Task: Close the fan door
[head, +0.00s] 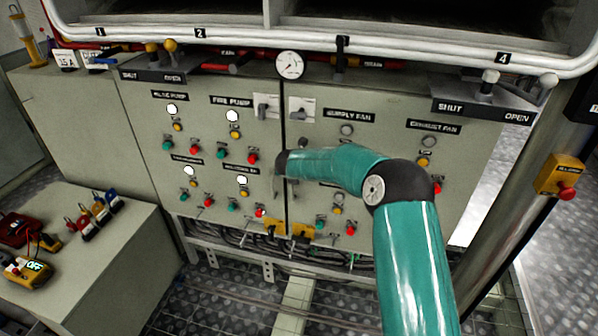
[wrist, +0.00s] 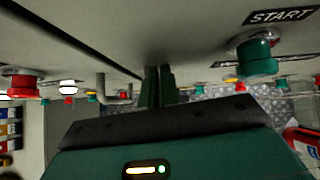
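The fan door (head: 385,125) is the right grey cabinet door, labelled SUPPLY FAN and EXHAUST FAN, with buttons and lamps. A dark line runs between it and the left pump door (head: 215,105); whether it is flush is hard to tell. In the wrist view the fan door (wrist: 200,25) fills the top right, with a green START button (wrist: 255,55). My gripper (wrist: 157,85) has its green fingers close together, near the door face by the seam. No held thing shows between them. In the head view my arm hides part of the fan door and the gripper.
A grey bar handle (wrist: 112,88) is left of my fingers in the wrist view. A pressure gauge (head: 290,65) and white pipe (head: 390,55) are above the doors. A yellow box with a red button (head: 563,178) is at right. A bench (head: 110,260) with tools stands left.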

